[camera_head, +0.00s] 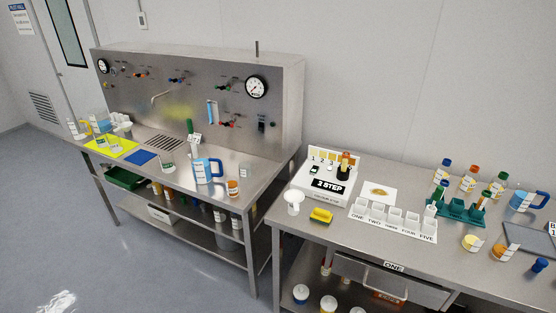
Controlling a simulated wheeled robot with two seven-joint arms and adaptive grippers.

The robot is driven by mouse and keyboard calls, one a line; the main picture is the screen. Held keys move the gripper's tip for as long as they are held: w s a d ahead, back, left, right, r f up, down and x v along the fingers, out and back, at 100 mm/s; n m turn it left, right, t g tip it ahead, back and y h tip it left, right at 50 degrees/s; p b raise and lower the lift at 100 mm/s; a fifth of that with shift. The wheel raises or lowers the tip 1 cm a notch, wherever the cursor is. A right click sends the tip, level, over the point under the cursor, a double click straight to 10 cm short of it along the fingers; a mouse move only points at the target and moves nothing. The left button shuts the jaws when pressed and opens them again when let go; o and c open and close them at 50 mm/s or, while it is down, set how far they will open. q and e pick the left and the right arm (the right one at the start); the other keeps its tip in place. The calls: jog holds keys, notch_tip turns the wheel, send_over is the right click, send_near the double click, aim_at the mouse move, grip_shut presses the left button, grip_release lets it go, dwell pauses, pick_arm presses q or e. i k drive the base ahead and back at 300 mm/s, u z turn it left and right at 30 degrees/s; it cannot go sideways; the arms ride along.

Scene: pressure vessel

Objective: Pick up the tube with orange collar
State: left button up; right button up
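No tube with an orange collar can be made out for certain at this size. A dark upright item with orange on it (346,162) stands on the white box marked "2 STEP" (322,188) on the right table; I cannot tell if it is a tube. A teal rack (458,211) farther right holds several upright tubes with green or blue tops; their collars are too small to tell. Neither of my grippers is in view.
White cups (394,217) stand in a labelled row on the right table (330,236). Capped bottles (470,178) stand behind the rack, a blue-handled jug (525,201) to its right. A yellow block (321,215) lies in front of the box. A steel panel bench (190,100) stands left.

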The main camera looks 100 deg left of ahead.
aim_at(346, 155)
jog(key=u, duration=2.15)
